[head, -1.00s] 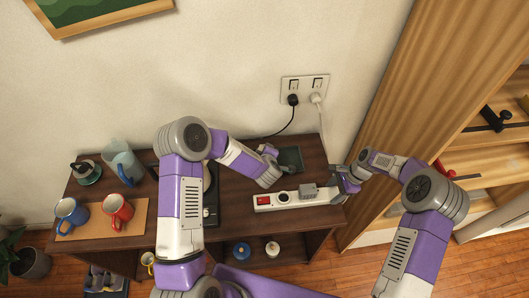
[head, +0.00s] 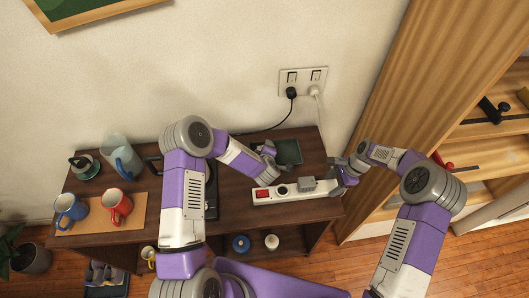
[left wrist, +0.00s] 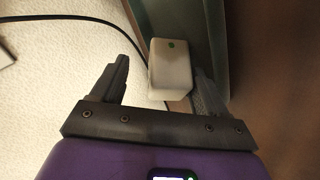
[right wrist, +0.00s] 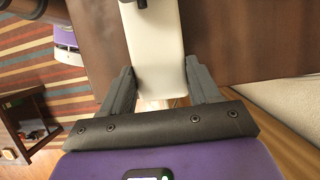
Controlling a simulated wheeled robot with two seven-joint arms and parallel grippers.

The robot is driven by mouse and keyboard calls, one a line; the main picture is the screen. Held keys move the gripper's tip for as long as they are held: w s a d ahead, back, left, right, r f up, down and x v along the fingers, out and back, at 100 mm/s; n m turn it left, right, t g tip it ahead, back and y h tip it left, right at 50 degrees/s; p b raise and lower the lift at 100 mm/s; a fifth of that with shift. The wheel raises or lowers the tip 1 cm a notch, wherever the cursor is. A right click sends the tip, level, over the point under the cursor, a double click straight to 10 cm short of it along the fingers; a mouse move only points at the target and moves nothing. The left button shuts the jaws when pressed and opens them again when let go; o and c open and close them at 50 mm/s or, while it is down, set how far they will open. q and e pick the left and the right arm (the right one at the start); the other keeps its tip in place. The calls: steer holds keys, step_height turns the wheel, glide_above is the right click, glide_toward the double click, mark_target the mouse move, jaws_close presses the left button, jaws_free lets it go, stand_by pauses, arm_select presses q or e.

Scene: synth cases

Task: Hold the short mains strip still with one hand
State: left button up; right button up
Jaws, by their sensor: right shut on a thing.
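The short white mains strip (head: 322,191) lies on the dark wooden cabinet top, with a red switch and a grey block plugged in near its right end. My right gripper (head: 342,180) is shut on that right end; in the right wrist view its fingers (right wrist: 160,88) lie on both sides of the white strip (right wrist: 155,45). My left gripper (head: 268,155) is beyond the strip, beside a dark green tray (head: 289,151). In the left wrist view its fingers (left wrist: 162,80) are apart around a white block (left wrist: 170,72) with a green dot, with a gap on the left side.
A wall socket plate (head: 303,82) with a black and a white plug is behind; a black cord runs to the cabinet. A blue mug (head: 70,207), a red mug (head: 117,203) and a clear jug (head: 118,155) stand at left. A wooden shelf unit (head: 365,120) rises at right.

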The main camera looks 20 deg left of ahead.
arm_select(q)
steer(key=shift+s+f, duration=0.1)
steer(key=shift+f, duration=0.05)
steer(key=shift+s, duration=0.15)
steer(key=v, duration=1.1)
steer(key=shift+d+r, duration=0.2)
steer(key=shift+r, duration=0.2)
steer(key=shift+s, duration=0.15)
arm_select(e)
steer(key=o, duration=1.2)
steer(key=shift+o, duration=0.2)
steer(key=shift+r, duration=0.1)
steer(key=v, duration=1.1)
steer(key=shift+w+d+r, duration=0.15)
steer(key=shift+d+r, duration=0.1)
steer(key=shift+r, duration=0.1)
steer(key=shift+r, duration=0.1)
